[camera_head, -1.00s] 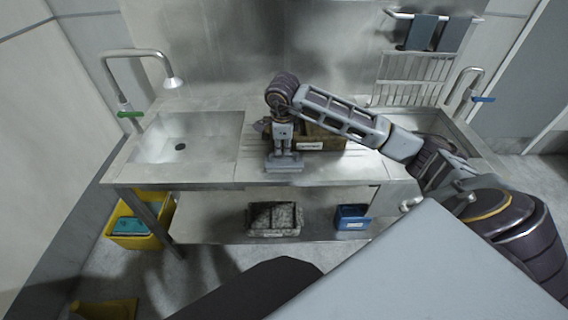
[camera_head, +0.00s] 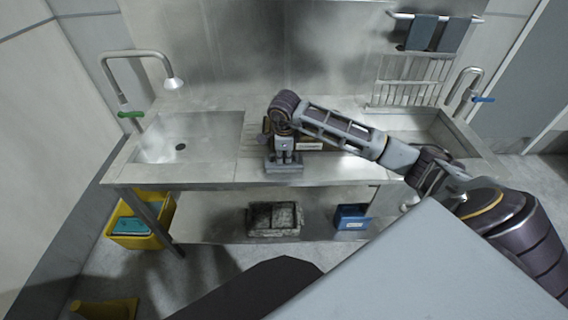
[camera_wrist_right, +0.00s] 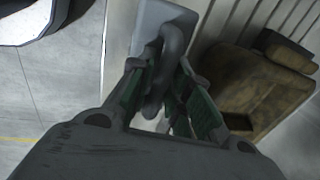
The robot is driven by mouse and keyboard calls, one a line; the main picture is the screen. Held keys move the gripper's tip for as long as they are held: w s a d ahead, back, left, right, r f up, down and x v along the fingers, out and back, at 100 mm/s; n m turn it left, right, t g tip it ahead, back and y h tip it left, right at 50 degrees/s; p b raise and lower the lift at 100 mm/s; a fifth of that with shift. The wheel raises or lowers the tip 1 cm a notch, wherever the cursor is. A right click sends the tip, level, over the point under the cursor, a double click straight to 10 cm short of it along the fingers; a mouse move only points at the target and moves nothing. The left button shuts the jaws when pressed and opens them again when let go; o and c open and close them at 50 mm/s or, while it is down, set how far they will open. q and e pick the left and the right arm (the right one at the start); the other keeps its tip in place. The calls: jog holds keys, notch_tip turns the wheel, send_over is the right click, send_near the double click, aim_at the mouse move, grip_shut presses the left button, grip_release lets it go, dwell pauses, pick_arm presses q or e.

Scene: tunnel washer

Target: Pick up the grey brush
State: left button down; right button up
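The grey brush (camera_head: 284,169) rests on the steel counter near its front edge, between the two sinks. My right gripper (camera_head: 285,155) points down over it. In the right wrist view the brush (camera_wrist_right: 150,22) shows a pale grey body and a dark grey loop handle (camera_wrist_right: 172,45). The green-padded fingers of the right gripper (camera_wrist_right: 165,88) straddle this handle, with some gap visible beside it, so they look open. My left gripper is not in view.
The left sink (camera_head: 185,145) is empty. A grey speckled tray (camera_head: 260,232) and a blue bin (camera_head: 351,217) sit on the lower shelf. A yellow bin (camera_head: 150,240) is at left.

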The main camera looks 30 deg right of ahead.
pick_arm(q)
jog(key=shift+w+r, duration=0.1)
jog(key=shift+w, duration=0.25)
pick_arm(e)
grip_shut()
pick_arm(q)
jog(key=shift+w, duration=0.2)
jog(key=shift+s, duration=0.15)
pick_arm(e)
jog(key=shift+r, duration=0.1)
jog(key=shift+r, duration=0.7)
notch_tip(320, 180, up, 8)
jog(key=shift+f, duration=0.1)
jog(key=shift+r, duration=0.35)
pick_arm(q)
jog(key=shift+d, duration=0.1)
